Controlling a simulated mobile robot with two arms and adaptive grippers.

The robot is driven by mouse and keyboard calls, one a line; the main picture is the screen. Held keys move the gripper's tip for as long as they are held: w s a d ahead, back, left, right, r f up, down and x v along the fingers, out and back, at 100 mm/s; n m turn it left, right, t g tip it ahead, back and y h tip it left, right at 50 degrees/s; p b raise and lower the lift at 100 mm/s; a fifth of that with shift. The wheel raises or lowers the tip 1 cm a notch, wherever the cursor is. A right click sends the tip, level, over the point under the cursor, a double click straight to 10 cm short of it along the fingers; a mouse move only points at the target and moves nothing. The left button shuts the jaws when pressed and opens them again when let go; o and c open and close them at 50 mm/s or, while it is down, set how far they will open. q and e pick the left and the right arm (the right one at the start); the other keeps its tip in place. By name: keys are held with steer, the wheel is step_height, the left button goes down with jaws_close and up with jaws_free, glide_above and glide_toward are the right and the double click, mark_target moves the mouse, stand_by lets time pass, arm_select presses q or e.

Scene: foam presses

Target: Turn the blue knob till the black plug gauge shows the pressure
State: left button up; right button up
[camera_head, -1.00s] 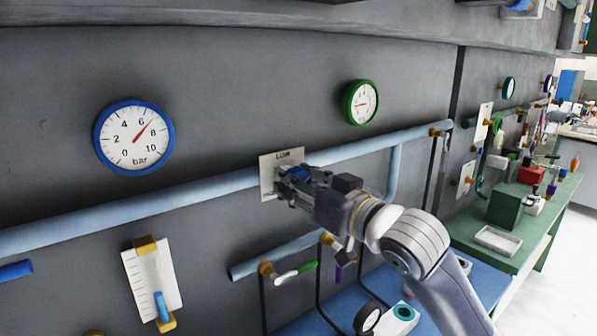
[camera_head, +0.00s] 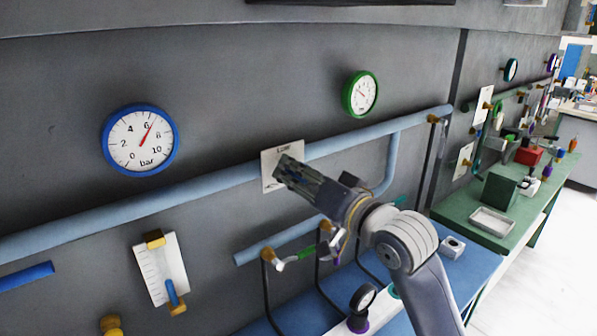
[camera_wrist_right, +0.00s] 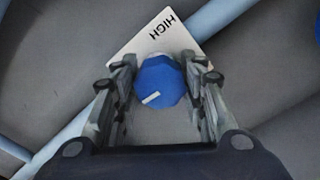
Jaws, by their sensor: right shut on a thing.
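The blue knob (camera_wrist_right: 161,86) sits between the fingers of my right gripper (camera_wrist_right: 163,92) in the right wrist view, with a pale mark on its lower left. The white plate (camera_wrist_right: 150,38) behind it reads HIGH at its upper edge. In the head view my right gripper (camera_head: 285,172) is shut on the knob in front of the plate (camera_head: 270,184) and hides the knob. A small black-rimmed gauge (camera_head: 363,297) stands low near the blue bench; its reading is too small to tell. I cannot confirm that it is the black plug gauge. My left gripper is not in view.
A large blue-rimmed bar gauge (camera_head: 140,140) has its needle a little past 6. A green-rimmed gauge (camera_head: 360,94) is on the wall above a light blue pipe (camera_head: 215,193). A white slider scale (camera_head: 161,270) is at lower left. A green bench (camera_head: 461,206) stands right.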

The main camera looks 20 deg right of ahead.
stand_by(0.3)
steer(key=o, duration=1.1)
steer(key=shift+w, duration=0.1)
steer(key=shift+c, duration=0.2)
steer(key=v, duration=0.7)
steer(key=shift+s, duration=0.25)
steer(key=shift+d, duration=0.1)
